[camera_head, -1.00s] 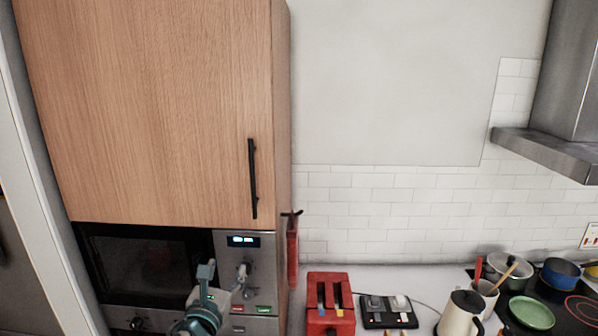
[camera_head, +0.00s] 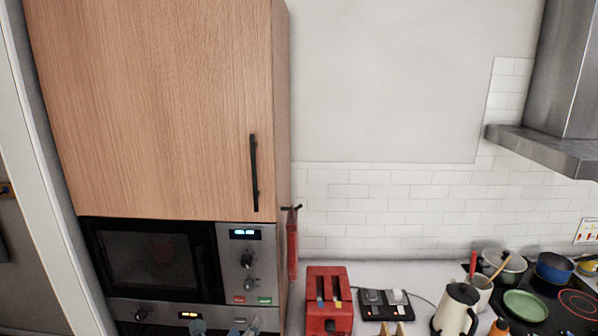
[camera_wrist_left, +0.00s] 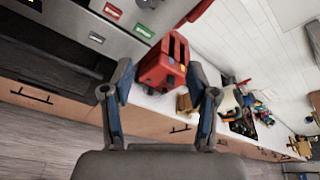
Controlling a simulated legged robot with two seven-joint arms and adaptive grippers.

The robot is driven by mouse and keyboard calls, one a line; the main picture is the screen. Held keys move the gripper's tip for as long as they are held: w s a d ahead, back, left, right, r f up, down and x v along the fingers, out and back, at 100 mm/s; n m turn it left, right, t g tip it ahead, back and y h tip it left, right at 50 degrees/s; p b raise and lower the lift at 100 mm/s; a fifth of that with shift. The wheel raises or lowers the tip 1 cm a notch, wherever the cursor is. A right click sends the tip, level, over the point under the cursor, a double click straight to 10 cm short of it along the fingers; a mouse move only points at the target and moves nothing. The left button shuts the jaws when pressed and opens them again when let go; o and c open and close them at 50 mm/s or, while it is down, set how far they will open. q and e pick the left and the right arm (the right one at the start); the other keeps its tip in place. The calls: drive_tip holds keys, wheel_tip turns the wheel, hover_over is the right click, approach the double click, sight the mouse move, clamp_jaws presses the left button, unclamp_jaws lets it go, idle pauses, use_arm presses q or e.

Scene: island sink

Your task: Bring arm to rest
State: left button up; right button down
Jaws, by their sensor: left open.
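My left gripper (camera_head: 226,328) shows only as its fingertips at the bottom edge of the head view, in front of the lower oven panel. The rest of the left arm is out of that view. In the left wrist view the gripper (camera_wrist_left: 161,68) has its two fingers spread wide with nothing between them. The red toaster (camera_wrist_left: 160,66) shows beyond the fingertips, apart from them. My right gripper is in neither view.
A microwave (camera_head: 155,262) sits below a wooden cabinet (camera_head: 160,110). On the counter to the right are the red toaster (camera_head: 328,300), a black tray (camera_head: 384,304), a cream kettle (camera_head: 456,310) and pots near the hob (camera_head: 570,318). Drawers (camera_wrist_left: 60,100) lie below the counter.

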use_arm(q)
drive_tip(key=s+f+n+g, duration=0.25)
drive_tip(key=f+n, duration=0.25)
drive_tip(key=f, duration=0.3)
drive_tip(key=s+f+n+g, duration=0.1)
drive_tip(key=s+f+n, duration=0.35)
drive_tip(key=f, duration=0.35)
drive_tip(key=s+a+f+n+g+y, duration=0.1)
drive_tip(key=s+a+f+n+g, duration=0.3)
drive_tip(key=s+f+n, duration=0.7)
drive_tip(key=s+a+f+n+g+y, duration=0.1)
drive_tip(key=s+a+f+n+g, duration=0.3)
drive_tip(key=s+f+n, duration=0.65)
drive_tip(key=s+f+m+b, duration=0.1)
drive_tip(key=s+f+b, duration=0.1)
drive_tip(key=f, duration=1.3)
drive_tip(key=s+f+m+b, duration=0.2)
drive_tip(key=s+f, duration=0.1)
drive_tip(key=f, duration=1.2)
drive_tip(key=s+a+f+g+b, duration=0.2)
drive_tip(key=s+a+f+b, duration=0.1)
drive_tip(key=s+f, duration=1.4)
wheel_tip(320, 180, down, 2)
drive_tip(key=shift+s+a+f, duration=0.1)
drive_tip(key=shift+s+a, duration=0.1)
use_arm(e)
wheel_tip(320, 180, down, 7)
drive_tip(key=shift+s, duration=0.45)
